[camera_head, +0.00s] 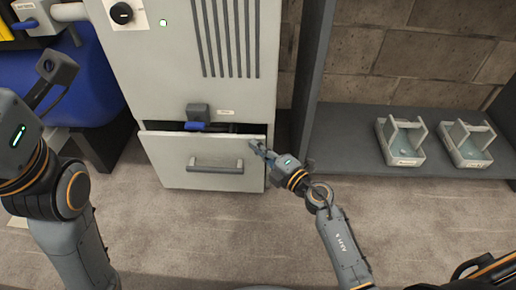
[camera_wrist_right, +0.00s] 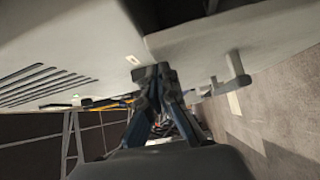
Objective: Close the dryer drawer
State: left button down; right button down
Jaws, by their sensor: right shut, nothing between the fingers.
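The dryer drawer (camera_head: 205,168) is the light grey front with a bar handle at the bottom of the tall cabinet (camera_head: 205,60). A dark gap shows along its top edge, so it stands partly open. Its handle (camera_head: 215,166) also shows in the right wrist view (camera_wrist_right: 237,68). My right gripper (camera_head: 256,146) is shut and empty at the drawer front's upper right corner. In the right wrist view its fingertips (camera_wrist_right: 152,72) are close to the drawer's edge; I cannot tell whether they touch. My left arm is at the left edge, its fingers not clearly visible.
A dark fitting (camera_head: 198,112) with a blue part sits just above the drawer gap. A dark shelf (camera_head: 350,150) on the right bears two pale holders (camera_head: 402,142) (camera_head: 468,145). A blue drum (camera_head: 75,85) stands left of the cabinet. The floor in front is clear.

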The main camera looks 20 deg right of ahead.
aim_at(264, 140)
jog(key=w, duration=0.2)
jog(key=w+d, duration=0.1)
jog(key=w, duration=0.1)
jog(key=shift+w+d, duration=0.15)
jog(key=shift+d, duration=0.05)
jog(key=shift+w+d+r, duration=0.15)
jog(key=shift+d+r, duration=0.05)
